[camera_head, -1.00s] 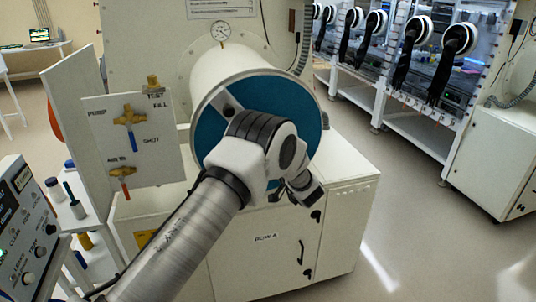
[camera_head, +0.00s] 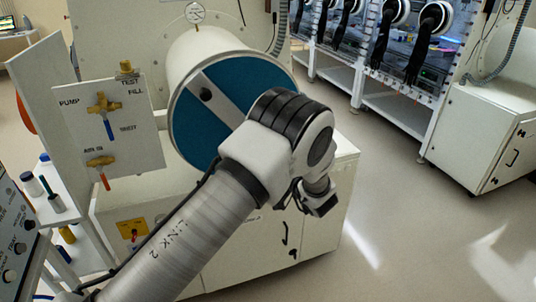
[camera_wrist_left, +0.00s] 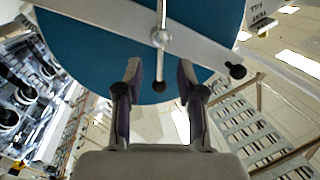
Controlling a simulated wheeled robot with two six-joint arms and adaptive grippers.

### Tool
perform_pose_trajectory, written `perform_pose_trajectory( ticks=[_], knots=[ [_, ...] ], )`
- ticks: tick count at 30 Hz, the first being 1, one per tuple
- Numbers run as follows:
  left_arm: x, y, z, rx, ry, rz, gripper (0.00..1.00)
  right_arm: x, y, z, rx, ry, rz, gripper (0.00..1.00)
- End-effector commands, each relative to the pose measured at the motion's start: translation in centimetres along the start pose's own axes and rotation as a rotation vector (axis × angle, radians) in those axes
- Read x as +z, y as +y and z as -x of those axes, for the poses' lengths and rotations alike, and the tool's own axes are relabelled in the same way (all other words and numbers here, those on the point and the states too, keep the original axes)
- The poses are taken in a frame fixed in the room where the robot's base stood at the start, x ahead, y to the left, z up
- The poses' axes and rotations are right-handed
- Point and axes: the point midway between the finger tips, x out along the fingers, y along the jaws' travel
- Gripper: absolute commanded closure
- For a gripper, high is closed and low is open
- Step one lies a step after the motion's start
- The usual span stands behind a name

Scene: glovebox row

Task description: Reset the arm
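My left arm (camera_head: 190,235) reaches in from the lower left in the head view, its black-ringed joint and wrist in front of the lower right of a round blue door (camera_head: 205,125). The fingers of my left gripper (camera_wrist_left: 159,77) are apart and empty in the wrist view. Beyond them is the blue door (camera_wrist_left: 85,50) with a white bar (camera_wrist_left: 110,22) across it. In the head view the fingers are hidden or too small to read. My right gripper is in neither view.
A valve panel (camera_head: 108,125) with brass valves stands left of the door. A white shelf (camera_head: 62,215) with bottles and a control box (camera_head: 15,235) are at the lower left. Gloveboxes with black gloves (camera_head: 385,40) stand at the back right. The floor (camera_head: 420,240) at right is clear.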

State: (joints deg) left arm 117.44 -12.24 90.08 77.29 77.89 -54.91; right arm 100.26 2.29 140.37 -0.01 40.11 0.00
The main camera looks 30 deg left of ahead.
Motion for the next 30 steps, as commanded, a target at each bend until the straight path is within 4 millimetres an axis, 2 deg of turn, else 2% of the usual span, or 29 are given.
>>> perform_pose_trajectory(
  ticks=[13, 14, 16, 17, 19, 23, 24, 26, 27, 29, 30],
  knots=[
    [0.2, 0.1, 0.0, 0.001, -0.001, -0.002, 0.62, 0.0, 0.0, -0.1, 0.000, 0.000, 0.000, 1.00],
    [0.6, 0.3, 0.0, 0.002, -0.003, -0.006, 0.62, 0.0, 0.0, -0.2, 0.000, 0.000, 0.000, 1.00],
    [2.7, 0.9, -0.2, 0.002, -0.020, -0.025, 0.62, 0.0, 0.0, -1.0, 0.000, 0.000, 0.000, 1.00],
    [4.1, 1.1, -0.5, 0.000, -0.033, -0.036, 0.62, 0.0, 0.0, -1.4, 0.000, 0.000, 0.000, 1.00],
    [8.8, 1.1, -0.9, 0.003, -0.073, -0.105, 0.62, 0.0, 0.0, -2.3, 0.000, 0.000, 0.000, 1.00],
    [20.3, 1.8, -0.2, 0.183, -0.119, -0.331, 0.62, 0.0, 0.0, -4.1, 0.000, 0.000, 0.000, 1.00],
    [23.8, 2.0, 0.7, 0.271, -0.144, -0.379, 0.62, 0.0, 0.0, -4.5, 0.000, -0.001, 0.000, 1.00],
    [28.9, 2.1, 2.5, 0.413, -0.199, -0.431, 0.62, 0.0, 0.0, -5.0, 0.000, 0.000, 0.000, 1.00],
    [32.1, 1.9, 4.2, 0.508, -0.247, -0.456, 0.62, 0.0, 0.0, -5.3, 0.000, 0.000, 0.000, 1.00],
    [36.6, 1.2, 7.2, 0.650, -0.339, -0.481, 0.62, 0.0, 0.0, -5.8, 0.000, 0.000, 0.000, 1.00],
    [39.3, 0.5, 9.5, 0.742, -0.411, -0.492, 0.62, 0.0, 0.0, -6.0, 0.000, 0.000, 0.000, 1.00]
  ],
)
